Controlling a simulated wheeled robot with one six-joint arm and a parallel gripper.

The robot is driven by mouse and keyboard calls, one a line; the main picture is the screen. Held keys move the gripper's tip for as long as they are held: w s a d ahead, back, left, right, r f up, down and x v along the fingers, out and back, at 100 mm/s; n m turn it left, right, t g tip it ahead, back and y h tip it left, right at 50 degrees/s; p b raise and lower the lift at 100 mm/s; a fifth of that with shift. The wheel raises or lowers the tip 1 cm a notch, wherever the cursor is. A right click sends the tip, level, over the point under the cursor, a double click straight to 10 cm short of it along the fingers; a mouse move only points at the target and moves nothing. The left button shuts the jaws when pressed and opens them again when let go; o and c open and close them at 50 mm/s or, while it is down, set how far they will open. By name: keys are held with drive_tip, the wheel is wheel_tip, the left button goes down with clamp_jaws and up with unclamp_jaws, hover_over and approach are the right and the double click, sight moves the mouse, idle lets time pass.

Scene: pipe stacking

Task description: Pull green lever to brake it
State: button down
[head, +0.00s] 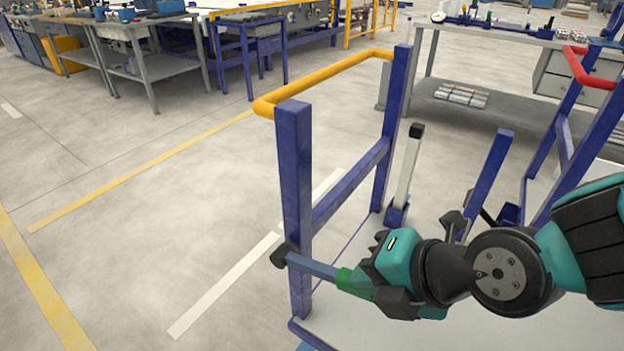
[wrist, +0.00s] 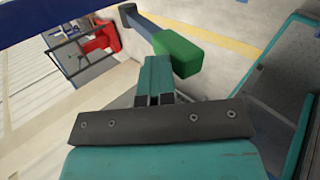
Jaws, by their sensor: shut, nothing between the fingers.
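The green lever has a green block (head: 352,281) at its base, a blue-grey rod (head: 312,266) and a black knob (head: 280,256). In the head view it lies nearly level, pointing left across the near blue post. In the wrist view, the lever's green block (wrist: 178,56) is just right of my shut fingertips, with the rod running up and left. My gripper (head: 378,262) is right of the green block in the head view and partly covers its right end. Its teal fingers (wrist: 157,66) are together and empty. I cannot tell whether they touch the block.
The cart has blue posts (head: 296,180) and a yellow handle bar (head: 325,75). A white lever (head: 408,165) with a black tip and blue base stands upright behind my gripper. A red-handled frame (head: 590,68) is at right. Floor to the left is clear.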

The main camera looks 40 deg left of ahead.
drive_tip(key=r, duration=0.1)
drive_tip(key=r+p, duration=0.1)
drive_tip(key=r, duration=0.1)
drive_tip(key=s+r+p, duration=0.1)
drive_tip(key=r, duration=0.1)
drive_tip(key=shift+a, duration=0.15)
drive_tip(key=v, duration=0.8)
drive_tip(key=shift+d+r+p, duration=0.25)
drive_tip(key=shift+p, duration=0.05)
drive_tip(key=s+d+r+m+h, duration=0.2)
drive_tip(key=d+m+h, duration=0.3)
drive_tip(key=d+m, duration=2.2)
drive_tip(key=a+r+m+p, duration=0.2)
drive_tip(key=r+p, duration=0.6)
drive_tip(key=p, duration=0.1)
drive_tip(key=a+r+m+p, duration=0.2)
drive_tip(key=r+p, duration=0.7)
drive_tip(key=shift+r, duration=0.25)
drive_tip(key=shift+w, duration=0.1)
